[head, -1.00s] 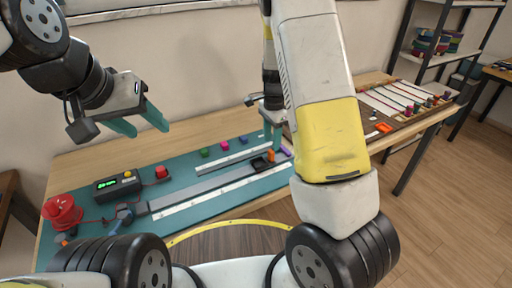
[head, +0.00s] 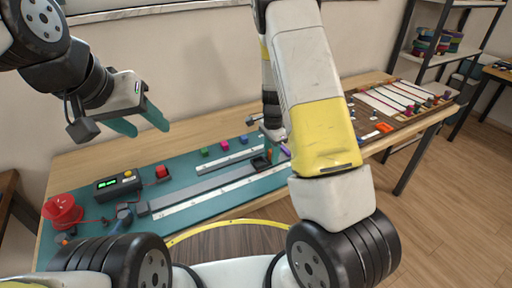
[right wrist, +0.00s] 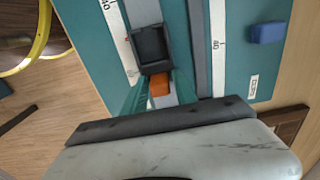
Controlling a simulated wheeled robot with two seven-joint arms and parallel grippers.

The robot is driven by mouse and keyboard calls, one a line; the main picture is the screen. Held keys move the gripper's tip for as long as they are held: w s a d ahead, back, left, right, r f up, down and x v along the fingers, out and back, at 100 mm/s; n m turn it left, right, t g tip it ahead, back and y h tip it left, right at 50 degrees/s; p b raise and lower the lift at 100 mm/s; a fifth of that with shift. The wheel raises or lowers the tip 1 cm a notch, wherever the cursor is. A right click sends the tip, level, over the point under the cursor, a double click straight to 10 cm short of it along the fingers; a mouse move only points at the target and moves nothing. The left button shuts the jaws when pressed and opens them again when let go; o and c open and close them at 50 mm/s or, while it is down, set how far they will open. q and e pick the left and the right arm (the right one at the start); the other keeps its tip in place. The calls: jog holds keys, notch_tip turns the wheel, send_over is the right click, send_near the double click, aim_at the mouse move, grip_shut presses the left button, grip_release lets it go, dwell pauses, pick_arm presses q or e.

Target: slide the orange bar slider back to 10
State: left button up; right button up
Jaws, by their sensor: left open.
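The orange bar slider shows in the right wrist view as an orange tab (right wrist: 160,88) next to a black square tray (right wrist: 151,48). In the head view the dark tray (head: 260,163) sits toward the right end of the long grey rail (head: 205,188). My right gripper (right wrist: 160,82) has its teal fingers down on either side of the orange tab; whether they press on it is unclear. It also shows in the head view (head: 272,150), partly behind my arm. My left gripper (head: 142,123) is open and empty, raised above the table's left part. The 10 mark is not readable.
A white scale strip (head: 215,195) runs along the rail's near side. A black box with a green display (head: 118,184), a red button (head: 162,171) and a red spool (head: 62,210) stand at the left.

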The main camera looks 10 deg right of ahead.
aim_at(214, 182)
grip_shut()
jog(key=shift+s+a, duration=1.25)
jog(key=shift+a, duration=2.2)
jog(key=shift+s+a, duration=1.25)
jog(key=shift+a, duration=2.25)
jog(key=shift+s+a, duration=1.25)
jog(key=shift+a, duration=2.3)
